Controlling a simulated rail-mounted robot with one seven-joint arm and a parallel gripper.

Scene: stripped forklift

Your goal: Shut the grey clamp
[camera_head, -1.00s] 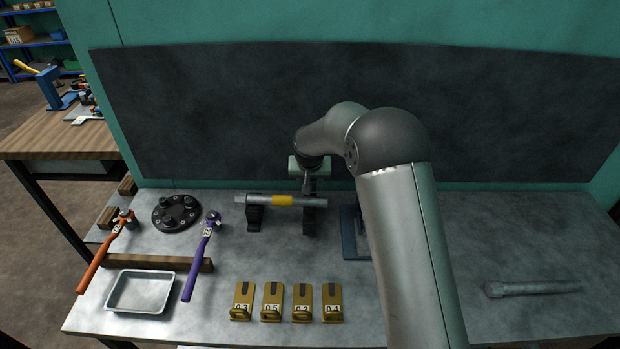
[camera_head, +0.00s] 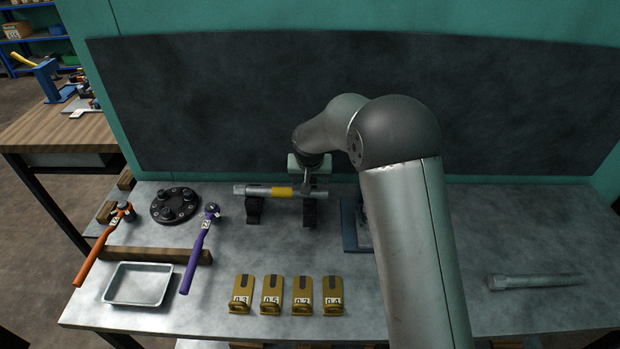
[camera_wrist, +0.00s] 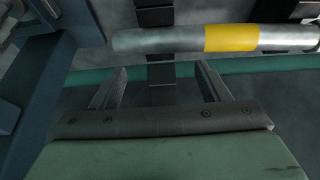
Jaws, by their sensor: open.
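I cannot make out a clearly grey clamp. A steel bar with a yellow band (camera_head: 256,191) lies across two black stands (camera_head: 309,213); in the wrist view the bar (camera_wrist: 165,41) crosses the top. My gripper (camera_head: 309,184) points down at the right-hand stand, beside the bar. In the wrist view its two fingers (camera_wrist: 160,80) are apart, with a dark stepped upright part between them; contact cannot be told. A blue fixture (camera_head: 350,238) stands right of the stands, partly hidden by my arm, and also shows in the wrist view (camera_wrist: 45,90).
Several brass-coloured numbered blocks (camera_head: 271,294) stand in front. A metal tray (camera_head: 138,285), an orange-handled tool (camera_head: 97,250), a purple-handled tool (camera_head: 197,255) and a black round flange (camera_head: 175,206) are left. A grey rod (camera_head: 535,281) lies right, with free bench around it.

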